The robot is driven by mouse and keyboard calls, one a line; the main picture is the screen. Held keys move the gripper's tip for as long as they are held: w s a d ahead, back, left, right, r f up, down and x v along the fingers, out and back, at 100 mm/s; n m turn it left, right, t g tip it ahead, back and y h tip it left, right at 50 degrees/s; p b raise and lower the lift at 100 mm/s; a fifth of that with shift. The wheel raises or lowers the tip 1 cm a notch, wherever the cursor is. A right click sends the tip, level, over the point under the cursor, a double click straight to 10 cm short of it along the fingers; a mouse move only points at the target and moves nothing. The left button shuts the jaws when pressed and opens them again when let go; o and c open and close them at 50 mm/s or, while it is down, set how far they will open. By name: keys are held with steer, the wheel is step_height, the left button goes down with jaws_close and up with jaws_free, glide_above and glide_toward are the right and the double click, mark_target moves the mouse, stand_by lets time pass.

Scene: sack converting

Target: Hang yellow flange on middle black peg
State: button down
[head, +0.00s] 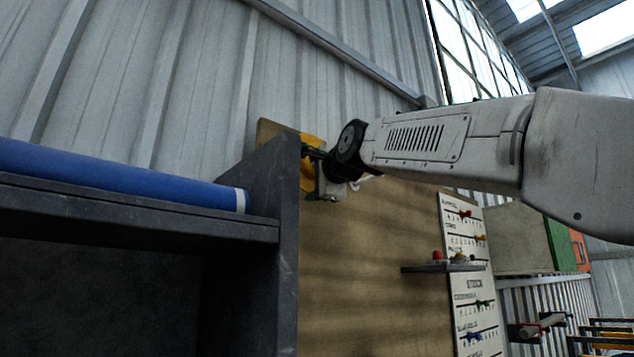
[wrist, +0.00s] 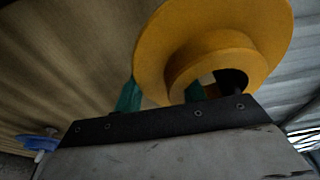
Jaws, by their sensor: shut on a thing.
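The yellow flange (wrist: 210,22) fills the upper part of the wrist view, its disc and hub with a central hole facing the camera. My gripper (wrist: 160,94) is shut on it, with green fingers showing at the hub's edges. In the head view the flange (head: 309,176) is at the end of my gripper (head: 318,165), close to the wooden board (head: 375,260) and partly hidden by the dark shelf side and the gripper. The black pegs cannot be made out clearly. A dark part shows in the flange's hole, but I cannot tell whether it is a peg.
A dark shelf (head: 276,200) with a blue roll (head: 120,182) stands left of the board, its upright close to my gripper. A blue piece (wrist: 38,142) is at the wrist view's lower left. A white stock chart (head: 478,310) and a small ledge (head: 440,268) are on the right.

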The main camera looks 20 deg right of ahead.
steer(key=w, duration=0.3)
steer(key=shift+w+a+r, duration=0.15)
steer(key=shift+a, duration=0.05)
steer(key=c, duration=0.8)
jaws_free()
steer(key=shift+f, duration=0.3)
steer(key=shift+c, duration=0.2)
steer(key=s+d, duration=0.1)
steer(key=s, duration=0.6)
steer(key=shift+s, duration=0.4)
steer(key=shift+f, duration=0.1)
